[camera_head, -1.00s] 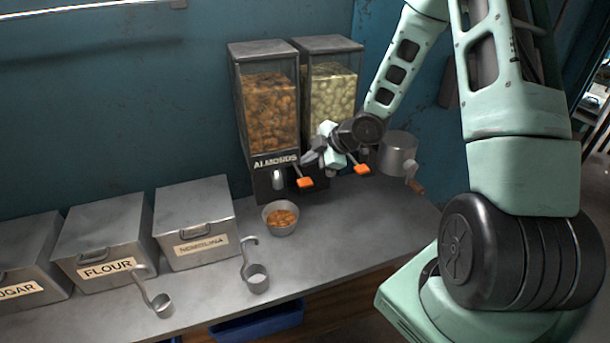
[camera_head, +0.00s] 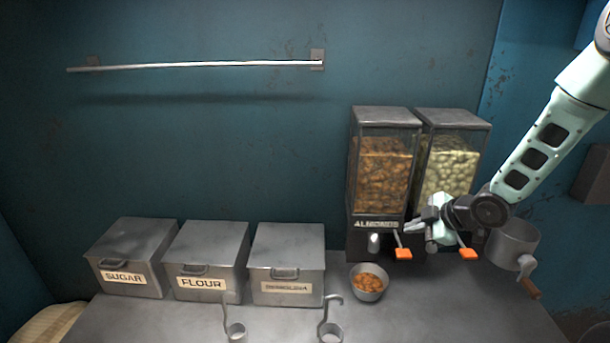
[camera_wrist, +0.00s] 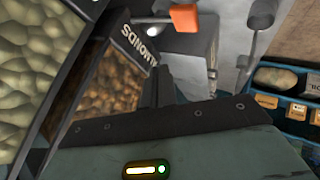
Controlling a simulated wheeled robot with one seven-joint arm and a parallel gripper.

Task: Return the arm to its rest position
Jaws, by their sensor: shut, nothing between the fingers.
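My gripper (camera_head: 418,222) is in front of the two dispensers, close to the orange lever tips, and is shut with nothing in it. In the wrist view its dark fingers (camera_wrist: 160,88) point toward the almond dispenser. The almond dispenser (camera_head: 381,180) stands on the left, with an orange lever (camera_head: 403,254). The second dispenser (camera_head: 450,165), holding pale nuts, stands to its right, with another orange lever (camera_head: 467,254). My arm (camera_head: 550,150) reaches in from the right edge.
A metal cup of almonds (camera_head: 369,283) stands on the counter (camera_head: 430,315) below the almond dispenser. Bins marked sugar (camera_head: 128,257), flour (camera_head: 207,259) and a third bin (camera_head: 287,263) line the left. A hand-cranked pot (camera_head: 513,245) is at right. Two ladles lie in front.

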